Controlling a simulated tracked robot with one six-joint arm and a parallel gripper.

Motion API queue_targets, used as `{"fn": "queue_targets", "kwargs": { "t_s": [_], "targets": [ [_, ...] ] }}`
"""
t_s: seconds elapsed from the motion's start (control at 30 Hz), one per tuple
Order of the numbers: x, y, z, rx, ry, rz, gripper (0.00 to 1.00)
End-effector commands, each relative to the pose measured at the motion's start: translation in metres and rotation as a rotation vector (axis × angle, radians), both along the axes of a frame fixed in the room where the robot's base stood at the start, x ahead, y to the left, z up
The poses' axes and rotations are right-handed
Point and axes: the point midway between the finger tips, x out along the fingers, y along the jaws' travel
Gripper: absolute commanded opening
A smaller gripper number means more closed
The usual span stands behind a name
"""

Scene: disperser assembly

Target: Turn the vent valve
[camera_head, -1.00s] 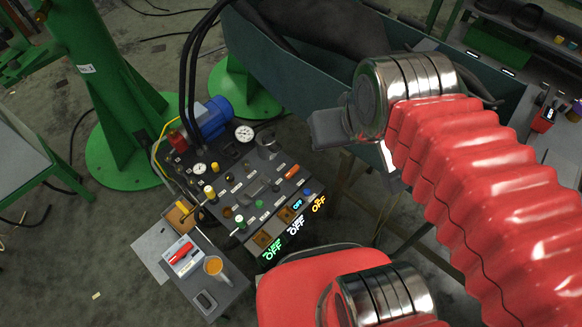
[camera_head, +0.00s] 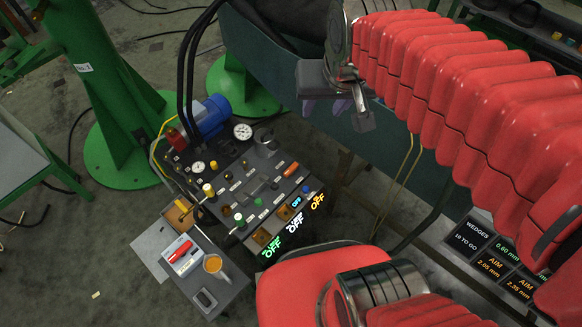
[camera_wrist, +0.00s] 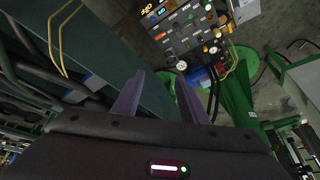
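The control panel (camera_head: 222,183) stands left of centre in the head view, with several knobs, levers and gauges. Its labels are too small to read, so I cannot tell which control is the vent valve. A yellow-topped valve (camera_head: 208,190) and a green-topped valve (camera_head: 239,220) stand along its left edge. In the wrist view the panel (camera_wrist: 178,38) is upside down at the top, beyond the fingertips. My gripper (camera_head: 338,106) is up and to the right of the panel, well apart from it. In the wrist view my gripper (camera_wrist: 156,92) has its two purple fingers spread, with nothing between them.
A dark green trough (camera_head: 290,55) lies behind my gripper. A blue motor (camera_head: 208,117) and black hoses border the panel's far side. A small side table with an orange cup (camera_head: 213,264) stands at front left. Green columns (camera_head: 100,80) rise at left.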

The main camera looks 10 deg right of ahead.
Motion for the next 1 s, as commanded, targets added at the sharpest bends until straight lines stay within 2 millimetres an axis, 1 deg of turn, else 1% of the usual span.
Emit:
{"fn": "queue_targets", "kwargs": {
  "t_s": [0.1,0.47,0.77,1.0],
  "targets": [
    [0.018,0.0,-0.004,0.011,0.017,-0.025,0.39],
    [0.072,0.001,-0.022,0.044,0.063,-0.105,0.39],
    [0.116,0.001,-0.046,0.068,0.101,-0.173,0.39],
    [0.149,0.002,-0.072,0.087,0.131,-0.229,0.39]
  ]
}}
